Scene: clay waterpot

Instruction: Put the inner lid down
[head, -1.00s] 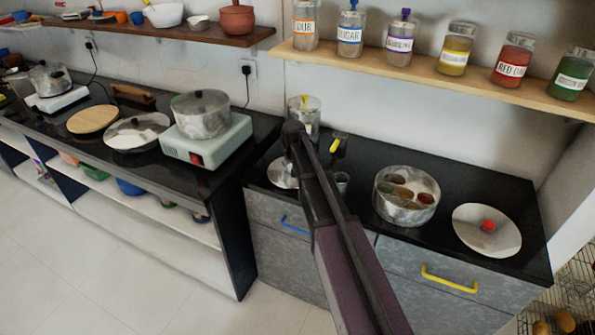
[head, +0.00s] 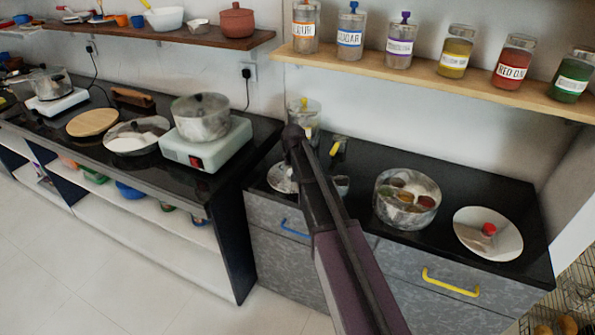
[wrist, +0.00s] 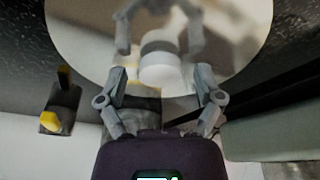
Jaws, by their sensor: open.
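A shiny round metal lid (head: 277,181) lies on the black counter at its left end, partly hidden behind my arm. In the wrist view, a large pale reflective disc (wrist: 85,38), which looks like this lid, lies beyond my fingers and mirrors them. The gap between fingers and lid is hard to judge. In the head view my arm hides the gripper. The round metal spice box (head: 407,215) stands open to the right, with several coloured spices inside.
A second round lid (head: 470,245) with a red knob lies on the right. A yellow-handled item (head: 338,146) stands behind my arm and shows in the wrist view (wrist: 58,121). A small cup (head: 342,183) is close beside my arm. A clear jar (head: 306,112) stands at the back.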

